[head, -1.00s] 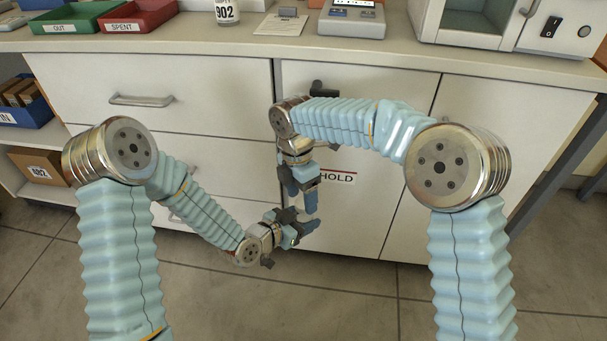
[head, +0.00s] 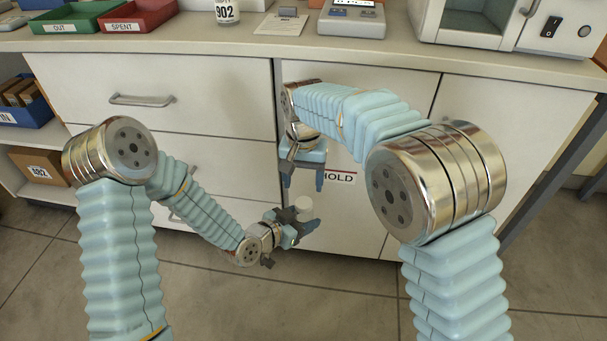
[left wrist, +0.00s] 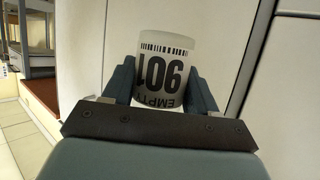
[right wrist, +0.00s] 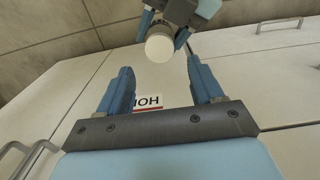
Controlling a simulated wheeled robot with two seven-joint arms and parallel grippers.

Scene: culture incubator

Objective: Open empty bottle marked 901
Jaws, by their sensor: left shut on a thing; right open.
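The bottle marked 901 (left wrist: 160,75) is white, with a black "EMPTY 901" label that reads upside down in the left wrist view. My left gripper (left wrist: 160,92) is shut on its sides. In the head view the bottle's white top (head: 304,203) sticks up from my left gripper (head: 298,217). In the right wrist view the round white top (right wrist: 159,46) lies just beyond the open fingers of my right gripper (right wrist: 160,75). My right gripper (head: 303,182) is empty and stands above the bottle with a gap. I cannot tell whether the white top is a separate cap.
On the counter stand a green OUT tray (head: 65,44), a red SPENT tray (head: 128,27), a bottle marked 902 (head: 226,12), a grey device (head: 352,25) and the incubator (head: 480,40). Cabinet fronts (head: 200,75) are close behind both grippers, including a door marked HOLD (head: 343,177).

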